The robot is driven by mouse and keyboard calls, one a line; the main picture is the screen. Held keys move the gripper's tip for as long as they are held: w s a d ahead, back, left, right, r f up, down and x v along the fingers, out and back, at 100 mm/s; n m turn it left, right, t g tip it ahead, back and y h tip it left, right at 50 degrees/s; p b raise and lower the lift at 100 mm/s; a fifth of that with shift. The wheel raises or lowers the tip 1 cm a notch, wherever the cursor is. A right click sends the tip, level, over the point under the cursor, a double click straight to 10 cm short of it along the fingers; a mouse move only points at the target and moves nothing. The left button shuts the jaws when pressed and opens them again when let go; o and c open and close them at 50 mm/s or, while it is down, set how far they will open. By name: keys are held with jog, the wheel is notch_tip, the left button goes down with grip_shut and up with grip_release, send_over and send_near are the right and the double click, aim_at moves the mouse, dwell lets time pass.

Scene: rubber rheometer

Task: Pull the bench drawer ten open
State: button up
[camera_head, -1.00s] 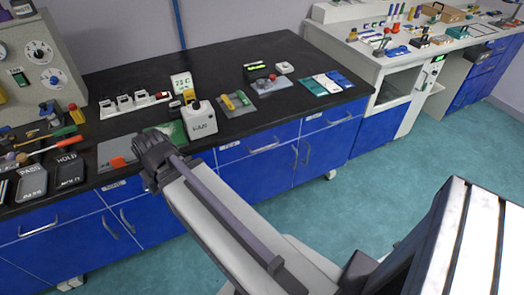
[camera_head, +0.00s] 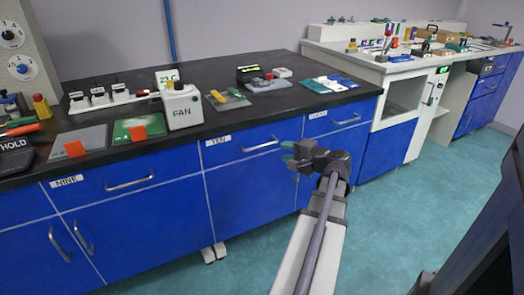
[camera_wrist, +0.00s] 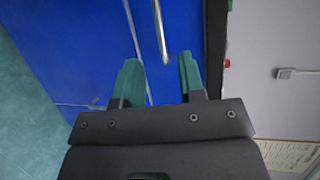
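Bench drawer ten (camera_head: 225,158) is a blue front with its label at the upper left, under the black worktop; it looks shut, flush with its neighbours. Its silver bar handle (camera_head: 260,147) is on the front. My gripper (camera_head: 288,152) is to the right of this handle in the head view, in front of the bench. In the wrist view my gripper (camera_wrist: 158,72) has its two green fingers apart with nothing between them. A silver handle (camera_wrist: 160,30) on a blue front lies just beyond the fingertips, apart from them, its upper end cut by the frame.
Drawer nine (camera_head: 100,190) is to the left and another labelled drawer (camera_head: 340,130) to the right, both shut. A white fan box (camera_head: 183,108) and several small items stand on the black worktop (camera_head: 220,70). The teal floor (camera_head: 410,220) is clear at right.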

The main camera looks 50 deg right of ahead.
aim_at(263, 146)
jog(key=w, duration=0.3)
jog(key=w+f+b, duration=0.1)
jog(key=w, duration=0.3)
jog(key=w+f+b, duration=0.1)
jog(key=w, duration=0.2)
jog(key=shift+w+d+f, duration=0.1)
jog(key=shift+w+d, duration=0.15)
jog(key=shift+w, duration=0.05)
jog(key=shift+c, duration=0.4)
grip_shut()
